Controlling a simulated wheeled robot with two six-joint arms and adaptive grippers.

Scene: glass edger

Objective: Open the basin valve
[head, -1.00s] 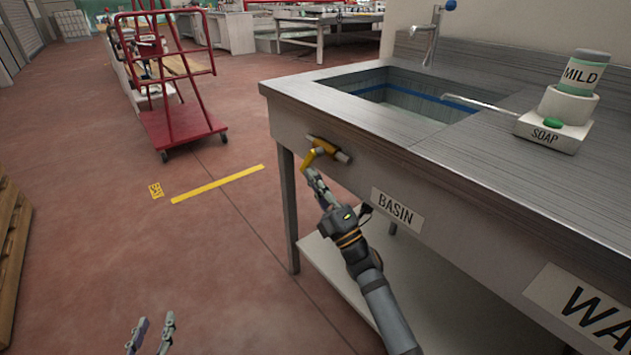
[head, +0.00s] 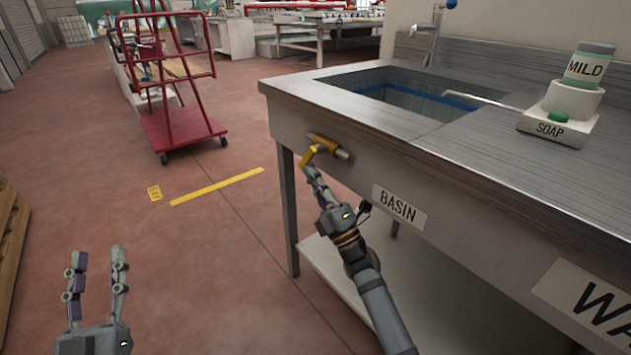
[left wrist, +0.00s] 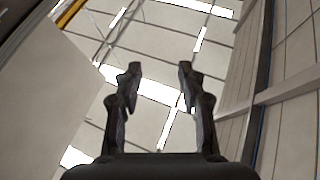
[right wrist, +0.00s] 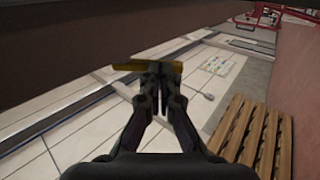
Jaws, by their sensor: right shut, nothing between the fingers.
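The basin valve is a brass-yellow fitting with a yellow lever handle (head: 311,155) on the front face of the steel sink bench, left of the BASIN label (head: 398,208). My right gripper (head: 309,168) is shut with nothing between its fingers. Its tips are at the lower end of the lever; I cannot tell whether they touch it. In the right wrist view the yellow lever (right wrist: 130,67) lies across behind the closed fingertips (right wrist: 158,68). My left gripper (head: 98,254) is open and empty over the floor at the lower left. Its spread fingers (left wrist: 156,70) show in the left wrist view.
The sink basin (head: 400,92) is set in the bench top (head: 480,150), with a soap dispenser (head: 562,118) at the right and a tap (head: 432,40) behind. A red trolley (head: 180,130) stands back left. A wooden pallet (head: 10,235) is at the left edge. Floor between is clear.

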